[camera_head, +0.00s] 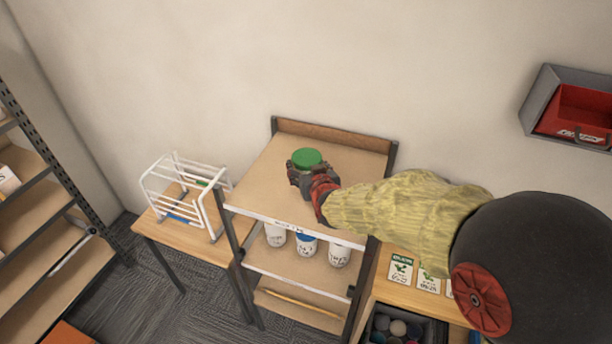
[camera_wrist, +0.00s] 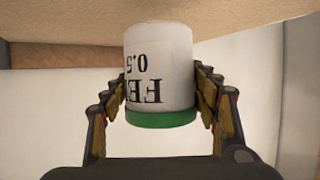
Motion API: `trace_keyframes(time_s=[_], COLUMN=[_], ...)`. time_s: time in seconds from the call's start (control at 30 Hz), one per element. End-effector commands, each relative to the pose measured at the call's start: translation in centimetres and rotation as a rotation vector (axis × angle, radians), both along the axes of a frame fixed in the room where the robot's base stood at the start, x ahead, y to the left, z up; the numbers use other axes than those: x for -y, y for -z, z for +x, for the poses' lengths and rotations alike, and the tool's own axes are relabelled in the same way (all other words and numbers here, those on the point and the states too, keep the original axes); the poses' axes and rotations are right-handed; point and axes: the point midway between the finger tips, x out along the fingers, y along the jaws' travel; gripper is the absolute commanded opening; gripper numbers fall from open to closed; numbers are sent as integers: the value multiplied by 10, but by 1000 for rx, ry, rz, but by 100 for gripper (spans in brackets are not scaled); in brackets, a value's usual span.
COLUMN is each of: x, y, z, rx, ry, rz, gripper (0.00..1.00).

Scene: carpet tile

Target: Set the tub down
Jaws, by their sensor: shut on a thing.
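A tub with a green lid (camera_head: 307,158) is in my gripper (camera_head: 306,177), over the top shelf (camera_head: 262,190) of a small shelf unit. In the wrist view the white tub (camera_wrist: 160,65) shows upside down in the picture, with a black-lettered label and the green lid at the bottom. My gripper's fingers (camera_wrist: 161,95) are shut on the tub from both sides. The tub's base is close to the shelf board (camera_wrist: 80,27); I cannot tell whether it touches.
Several white tubs (camera_head: 339,256) stand on the shelf below. A white wire rack (camera_head: 182,192) stands on the table at left. A dark bin (camera_head: 405,326) and cards (camera_head: 401,268) are at right. A red bin (camera_head: 577,112) hangs on the wall. The top shelf is otherwise clear.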

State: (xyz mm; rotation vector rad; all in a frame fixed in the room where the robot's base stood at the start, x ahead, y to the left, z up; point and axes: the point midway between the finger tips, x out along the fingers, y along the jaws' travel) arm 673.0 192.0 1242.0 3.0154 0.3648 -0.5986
Motion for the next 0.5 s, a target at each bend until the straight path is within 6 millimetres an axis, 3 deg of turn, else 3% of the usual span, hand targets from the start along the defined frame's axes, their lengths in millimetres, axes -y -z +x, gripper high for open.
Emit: trace_keyframes(time_s=[0.3,0.5], x=[-3,-3], y=[33,34], z=[4,4], rx=[0,3], ry=[-1,0], rz=[-2,1], gripper=[16,16])
